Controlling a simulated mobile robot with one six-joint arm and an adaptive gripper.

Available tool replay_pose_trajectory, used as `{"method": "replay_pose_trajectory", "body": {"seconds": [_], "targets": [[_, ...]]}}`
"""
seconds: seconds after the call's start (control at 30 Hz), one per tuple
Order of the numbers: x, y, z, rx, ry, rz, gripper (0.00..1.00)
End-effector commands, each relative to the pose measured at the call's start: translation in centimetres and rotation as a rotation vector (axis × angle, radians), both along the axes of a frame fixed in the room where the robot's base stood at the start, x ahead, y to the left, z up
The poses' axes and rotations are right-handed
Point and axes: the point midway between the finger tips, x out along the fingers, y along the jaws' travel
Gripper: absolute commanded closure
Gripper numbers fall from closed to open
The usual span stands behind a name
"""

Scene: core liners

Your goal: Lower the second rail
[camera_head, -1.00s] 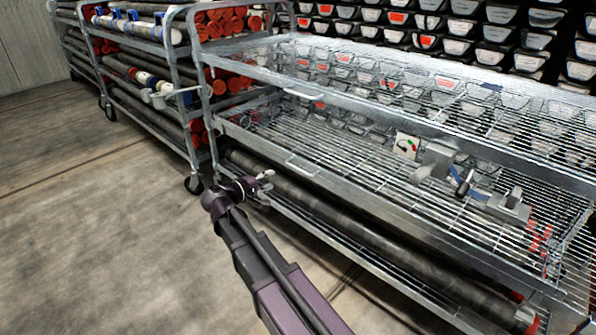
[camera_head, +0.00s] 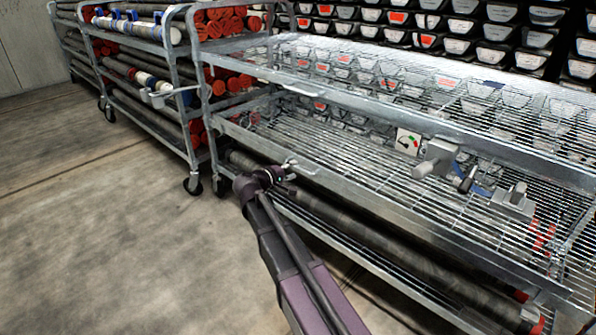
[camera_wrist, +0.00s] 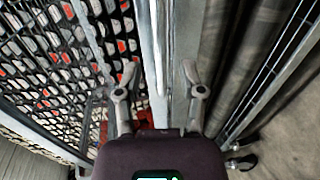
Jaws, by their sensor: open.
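The wire-shelf cart has two long grey metal rails along its front. The upper rail (camera_head: 365,115) carries a small handle (camera_head: 300,90). The second, lower rail (camera_head: 385,212) runs along the lower wire shelf, with its own handle (camera_head: 309,171). My gripper (camera_head: 290,176) is close to this lower rail, near its handle. In the wrist view my open gripper (camera_wrist: 161,78) has one finger on each side of a pale upright-looking metal strip, which looks like the rail (camera_wrist: 178,60). I cannot tell whether the fingers touch it. Nothing is held.
Dark core tubes (camera_head: 350,222) lie under the lower shelf. Grey clamp-like fixtures (camera_head: 437,158) and a small dial card (camera_head: 407,142) are on the lower shelf. Another cart with red-capped tubes (camera_head: 220,22) stands at left. The floor (camera_head: 100,230) at left is clear.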

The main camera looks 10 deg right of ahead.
Motion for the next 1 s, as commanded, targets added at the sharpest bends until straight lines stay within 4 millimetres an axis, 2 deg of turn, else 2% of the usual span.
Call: {"method": "replay_pose_trajectory", "body": {"seconds": [0.1,0.3,0.67,0.7,0.87,1.0], "targets": [[0.9,-1.2,-0.4,0.0,0.0,-0.002,0.49],[1.7,-2.3,-0.7,0.0,0.0,-0.002,0.49],[1.8,-2.6,-0.7,0.0,0.0,-0.001,0.49],[1.8,-2.6,-0.7,0.0,0.0,-0.001,0.52],[1.8,-2.6,-0.7,0.0,0.0,-0.001,0.99],[1.8,-2.6,-0.7,0.0,0.0,-0.001,1.0]]}}
